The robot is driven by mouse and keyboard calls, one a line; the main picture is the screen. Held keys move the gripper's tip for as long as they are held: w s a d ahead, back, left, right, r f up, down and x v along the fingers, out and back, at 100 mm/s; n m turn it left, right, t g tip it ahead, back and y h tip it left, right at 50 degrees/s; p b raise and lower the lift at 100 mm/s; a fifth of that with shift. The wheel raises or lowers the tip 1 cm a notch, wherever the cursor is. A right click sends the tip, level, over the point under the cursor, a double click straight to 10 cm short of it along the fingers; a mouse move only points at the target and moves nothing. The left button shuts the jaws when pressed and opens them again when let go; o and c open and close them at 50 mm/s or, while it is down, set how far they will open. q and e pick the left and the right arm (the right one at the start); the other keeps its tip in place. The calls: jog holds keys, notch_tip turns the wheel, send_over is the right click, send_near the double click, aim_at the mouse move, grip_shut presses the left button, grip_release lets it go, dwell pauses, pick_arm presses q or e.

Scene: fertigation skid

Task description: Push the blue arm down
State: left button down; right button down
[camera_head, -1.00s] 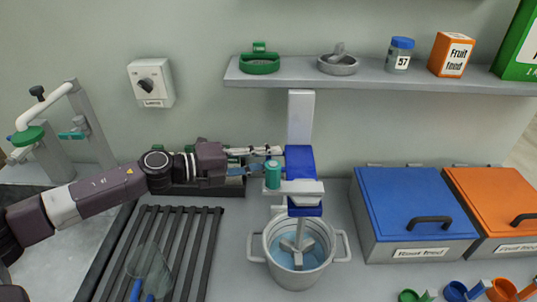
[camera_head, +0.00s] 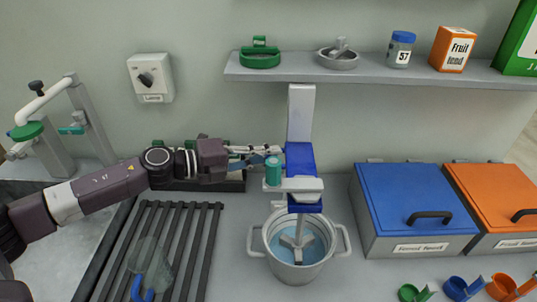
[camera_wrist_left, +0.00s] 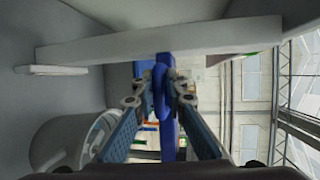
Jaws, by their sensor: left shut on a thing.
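The blue arm (camera_head: 300,160) is on a pale upright post (camera_head: 300,112) above a grey pot (camera_head: 295,268). A stirrer (camera_head: 297,243) hangs from it into blue liquid in the pot. A teal cylinder (camera_head: 273,171) is on its left side. My left gripper (camera_head: 280,151) reaches in from the left at the arm's upper left side. In the left wrist view, the fingers (camera_wrist_left: 160,98) are closed on a blue part (camera_wrist_left: 160,80) of the arm. The exact contact is partly hidden in the head view. My right gripper is in neither view.
A shelf (camera_head: 390,76) with dishes, a jar and boxes runs above. A bin with a blue lid (camera_head: 410,198) and one with an orange lid (camera_head: 490,195) stand to the right. A dark rack (camera_head: 165,235) lies left of the pot. Small coloured cups (camera_head: 456,288) are at the bottom right.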

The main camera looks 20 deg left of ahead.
pick_arm(q)
notch_tip(320, 180, down, 4)
jog(key=shift+s+f+b, duration=0.1)
jog(key=shift+s+b, duration=0.05)
jog(key=shift+b, duration=0.7)
jog(key=c, duration=2)
grip_release()
jog(key=shift+a, duration=0.1)
jog(key=shift+v, duration=5.9)
